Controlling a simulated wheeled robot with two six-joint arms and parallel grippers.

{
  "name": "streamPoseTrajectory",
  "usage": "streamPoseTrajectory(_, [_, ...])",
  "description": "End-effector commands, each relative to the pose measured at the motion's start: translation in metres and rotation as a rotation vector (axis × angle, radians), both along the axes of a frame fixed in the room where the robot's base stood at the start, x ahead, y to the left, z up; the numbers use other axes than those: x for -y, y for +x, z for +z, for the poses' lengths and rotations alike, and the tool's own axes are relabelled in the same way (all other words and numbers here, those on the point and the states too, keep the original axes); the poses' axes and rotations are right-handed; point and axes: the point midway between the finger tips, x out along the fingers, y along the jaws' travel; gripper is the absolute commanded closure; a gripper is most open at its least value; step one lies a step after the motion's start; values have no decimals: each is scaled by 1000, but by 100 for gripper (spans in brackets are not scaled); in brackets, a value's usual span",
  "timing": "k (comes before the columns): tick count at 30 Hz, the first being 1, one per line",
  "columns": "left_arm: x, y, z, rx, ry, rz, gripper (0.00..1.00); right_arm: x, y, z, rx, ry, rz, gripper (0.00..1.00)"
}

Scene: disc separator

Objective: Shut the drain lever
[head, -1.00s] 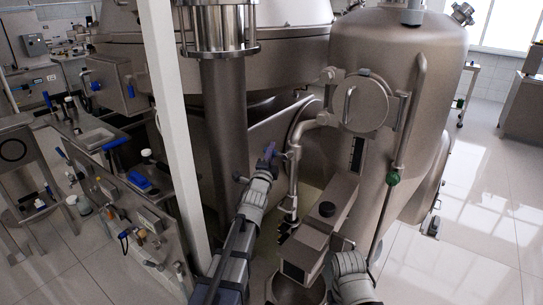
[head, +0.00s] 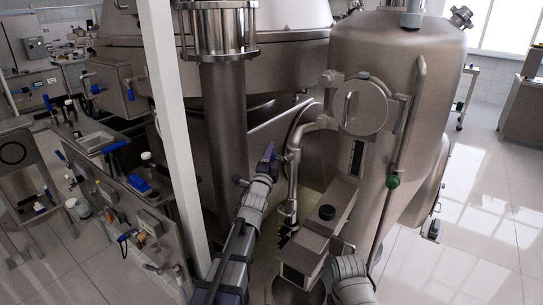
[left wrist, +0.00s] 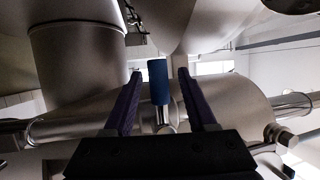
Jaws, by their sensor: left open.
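The drain lever's blue handle (left wrist: 158,82) stands upright in the left wrist view, on a short metal stem. It shows between the two purple fingers of my open left gripper (left wrist: 160,88), with a gap on each side. I cannot tell how far ahead of the fingertips it is. In the head view my left gripper (head: 268,155) is low in front of the big separator, beside a vertical metal pipe. There the lever is not clearly seen. My right arm shows at the lower right of the head view, but its gripper is not in view.
A thick steel column (head: 228,130) stands left of my left gripper. A tall steel tank (head: 400,85) stands to the right. Open tiled floor (head: 475,220) lies at the right.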

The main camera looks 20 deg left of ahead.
Motion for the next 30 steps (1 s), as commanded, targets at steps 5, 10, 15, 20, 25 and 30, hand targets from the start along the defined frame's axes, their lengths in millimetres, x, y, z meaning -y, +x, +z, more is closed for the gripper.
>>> streamPoseTrajectory(5, [0,-1,0,0,-1,0,43,0,0,0,0,0,0,50])
streamPoseTrajectory(10, [1,-14,-3,0,-1,0,43,0,0,-3,0,0,0,50])
streamPoseTrajectory(15, [2,-39,-8,0,-1,0,43,0,0,-8,0,0,0,50])
streamPoseTrajectory(20, [3,-65,-13,0,0,0,43,0,0,-13,0,0,0,50])
streamPoseTrajectory(25, [4,-78,-15,0,-1,0,43,0,0,-15,0,0,0,50])
streamPoseTrajectory(30, [4,-77,-15,0,-1,0,43,0,0,-15,0,0,0,50])
